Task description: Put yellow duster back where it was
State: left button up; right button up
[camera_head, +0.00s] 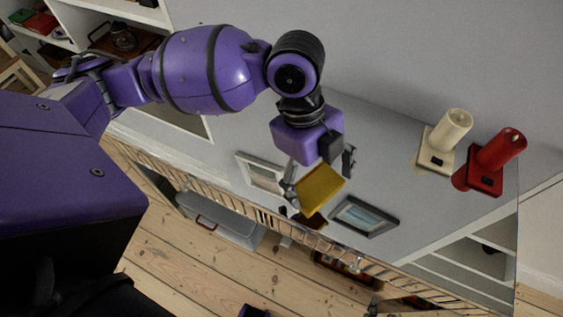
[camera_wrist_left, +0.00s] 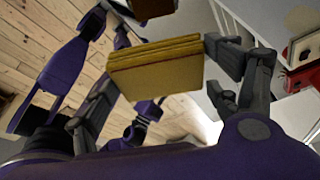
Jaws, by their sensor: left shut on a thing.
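The yellow duster (camera_head: 320,188) is a flat, layered, roughly square block. My left gripper (camera_head: 318,175) is shut on it and holds it tilted, over the front part of a pale grey top, between two picture frames in the head view. In the left wrist view the duster (camera_wrist_left: 155,68) sits between the dark fingers, its layered edge showing. I cannot tell from the head view how high it is above the top.
A brown block (camera_head: 312,221) shows below the duster. A grey case (camera_head: 222,220) is on the floorboards.

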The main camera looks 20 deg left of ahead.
pick_arm(q)
jog(key=w+a+f, duration=0.6)
jog(key=f, duration=0.1)
jog(key=shift+w+a+f+b, duration=0.3)
jog(key=shift+w+a, duration=0.05)
jog(key=shift+w, duration=0.05)
jog(key=shift+w+a+f, duration=0.1)
jog(key=shift+f, duration=0.8)
jog(key=shift+w+a+f, duration=0.1)
jog(key=shift+f, duration=0.75)
jog(key=shift+f, duration=0.1)
jog(key=o, duration=1)
jog(key=v, duration=1.2)
